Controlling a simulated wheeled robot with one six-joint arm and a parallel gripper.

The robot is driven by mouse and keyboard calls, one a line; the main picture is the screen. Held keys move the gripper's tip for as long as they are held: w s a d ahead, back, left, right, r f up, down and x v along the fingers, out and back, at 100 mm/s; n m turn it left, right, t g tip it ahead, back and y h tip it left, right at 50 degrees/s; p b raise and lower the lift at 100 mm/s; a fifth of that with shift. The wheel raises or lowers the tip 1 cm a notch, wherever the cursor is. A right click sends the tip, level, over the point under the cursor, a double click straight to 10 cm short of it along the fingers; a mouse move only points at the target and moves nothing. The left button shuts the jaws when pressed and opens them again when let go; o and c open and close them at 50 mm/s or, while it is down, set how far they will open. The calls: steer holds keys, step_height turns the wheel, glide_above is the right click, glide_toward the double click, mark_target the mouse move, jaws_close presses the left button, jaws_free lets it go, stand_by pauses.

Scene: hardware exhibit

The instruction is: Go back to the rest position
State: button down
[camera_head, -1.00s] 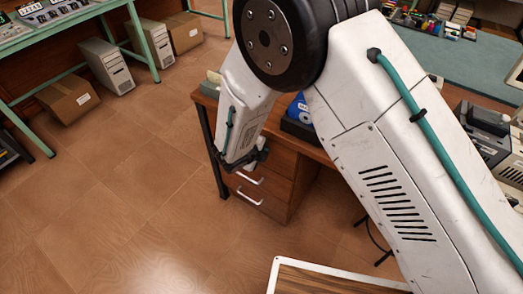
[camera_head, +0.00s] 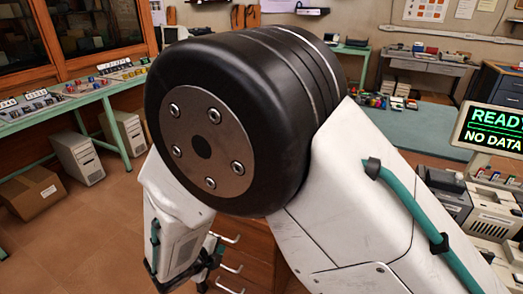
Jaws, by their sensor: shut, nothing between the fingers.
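My white arm with its black round joint fills the middle of the head view. My gripper (camera_head: 206,268) shows only in part as a dark shape at the lower end of the forearm, near the bottom of the picture. It is shut, and I see nothing held in it. It appears in front of the wooden drawer unit (camera_head: 245,250); the gap between them cannot be told. Much of the bench behind is hidden by my arm.
A green-framed bench (camera_head: 75,102) with electronics stands at left, with pale computer cases (camera_head: 78,158) and a cardboard box (camera_head: 32,192) beneath. A screen (camera_head: 495,128) reading "READY NO DATA" is at right. Brown floor (camera_head: 95,240) is clear at lower left.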

steer(key=s+d+r+m+g+h, duration=0.2)
steer(key=d+r+m+g, duration=0.2)
steer(key=d+r+m, duration=0.65)
steer(key=s+d+r+m+g+h, duration=0.25)
steer(key=d+r+m, duration=0.25)
steer(key=d+m, duration=1.05)
steer(key=s+d+r+m+y, duration=0.4)
steer(key=s+d+r+m, duration=0.3)
steer(key=m, duration=0.5)
steer(key=s+d+r+m+y, duration=0.3)
steer(key=s+d+r+m, duration=0.4)
steer(key=m, duration=0.5)
steer(key=d+r+g, duration=0.1)
steer(key=d+r, duration=0.1)
steer(key=d, duration=0.1)
steer(key=shift+y, duration=0.35)
steer(key=shift+d, duration=0.1)
